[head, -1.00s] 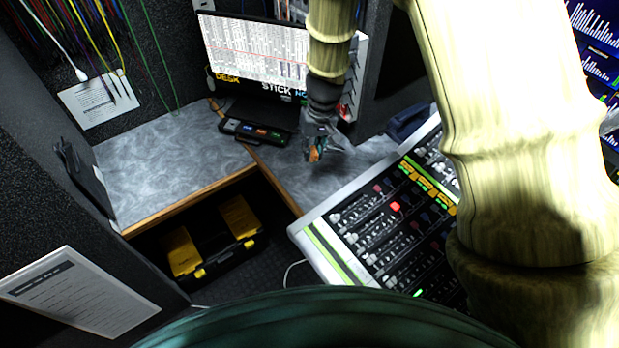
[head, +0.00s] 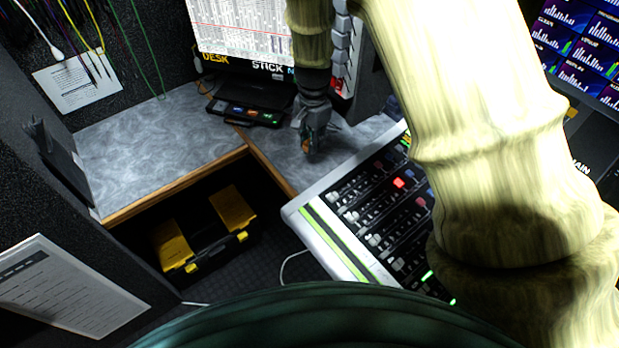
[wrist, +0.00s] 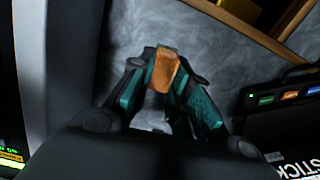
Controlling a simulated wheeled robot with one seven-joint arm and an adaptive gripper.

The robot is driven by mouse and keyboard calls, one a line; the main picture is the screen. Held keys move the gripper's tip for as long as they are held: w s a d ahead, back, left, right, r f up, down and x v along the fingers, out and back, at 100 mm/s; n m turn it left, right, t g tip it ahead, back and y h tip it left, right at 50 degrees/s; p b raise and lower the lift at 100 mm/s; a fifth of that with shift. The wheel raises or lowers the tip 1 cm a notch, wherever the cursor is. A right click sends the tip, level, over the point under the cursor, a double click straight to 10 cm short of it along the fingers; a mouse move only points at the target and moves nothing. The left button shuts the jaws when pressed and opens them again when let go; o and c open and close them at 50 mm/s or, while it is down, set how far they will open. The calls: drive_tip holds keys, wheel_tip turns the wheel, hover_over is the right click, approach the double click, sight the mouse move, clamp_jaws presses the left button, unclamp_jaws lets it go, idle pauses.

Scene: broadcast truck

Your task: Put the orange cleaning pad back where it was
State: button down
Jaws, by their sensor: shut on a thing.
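The orange cleaning pad (wrist: 163,72) is a small block held between the fingertips of my gripper (wrist: 160,85) in the wrist view. My gripper is shut on it. In the head view my gripper (head: 307,148) points down over the grey desk corner (head: 345,136), left of the mixing console. Only a small bit of orange (head: 305,145) shows there, mostly hidden by the fingers. I cannot tell whether the pad touches the desk.
The mixing console (head: 318,222) stands close to the right of my gripper. A black button box (head: 243,113) lies to its left, below the monitor (head: 238,32). The left desk top (head: 140,150) is clear. A black and yellow toolbox (head: 205,240) sits on the floor.

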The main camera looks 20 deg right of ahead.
sight(313, 172)
drive_tip(key=shift+d+f+m, duration=0.1)
drive_tip(key=shift+f+m, duration=0.2)
drive_tip(key=shift+m, duration=0.2)
drive_tip(key=shift+s+f, duration=0.1)
drive_tip(key=shift+f, duration=0.2)
drive_tip(key=shift+f+p, duration=0.5)
drive_tip(key=shift+f, duration=4.1)
drive_tip(key=shift+f, duration=0.2)
drive_tip(key=c, duration=1.3)
unclamp_jaws()
drive_tip(key=shift+r+b, duration=0.8)
drive_tip(key=shift+r, duration=5.4)
